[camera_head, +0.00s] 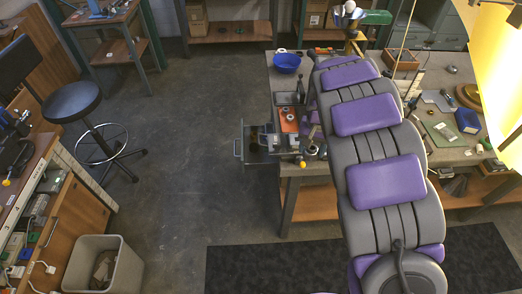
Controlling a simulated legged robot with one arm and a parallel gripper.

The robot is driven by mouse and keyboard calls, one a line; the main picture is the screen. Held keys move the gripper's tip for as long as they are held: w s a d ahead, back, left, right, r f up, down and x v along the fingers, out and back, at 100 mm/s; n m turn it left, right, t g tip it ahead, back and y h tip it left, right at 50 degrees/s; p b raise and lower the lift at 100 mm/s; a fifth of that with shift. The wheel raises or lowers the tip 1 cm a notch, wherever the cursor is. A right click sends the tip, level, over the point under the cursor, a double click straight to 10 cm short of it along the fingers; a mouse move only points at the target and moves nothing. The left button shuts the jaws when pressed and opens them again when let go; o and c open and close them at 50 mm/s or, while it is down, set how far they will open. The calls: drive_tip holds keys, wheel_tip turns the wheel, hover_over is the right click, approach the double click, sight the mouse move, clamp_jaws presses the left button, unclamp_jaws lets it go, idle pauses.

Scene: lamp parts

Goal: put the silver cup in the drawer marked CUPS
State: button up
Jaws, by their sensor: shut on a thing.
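An open drawer (239,149) sticks out to the left from the workbench, with small dark and grey things in or above it. I cannot read any label on it. My grey and purple arm reaches from the lower right up over the bench and bends down behind itself. My gripper (306,128) is partly hidden beside the arm, near the bench's left edge, to the right of the drawer. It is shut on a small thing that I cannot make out. A small round silvery thing (312,149) shows at the bench edge; I cannot tell if it is the silver cup.
A blue bowl (286,63) and an orange-topped item (288,120) stand on the workbench (447,158). A round stool (71,102), a waste bin (104,265) and a second bench (66,222) stand at left. The floor (190,170) left of the drawer is clear.

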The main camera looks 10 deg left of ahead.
drive_tip(key=s+d+n, duration=0.1)
drive_tip(key=s+d, duration=0.2)
drive_tip(key=d, duration=0.8)
drive_tip(key=shift+d+r, duration=0.3)
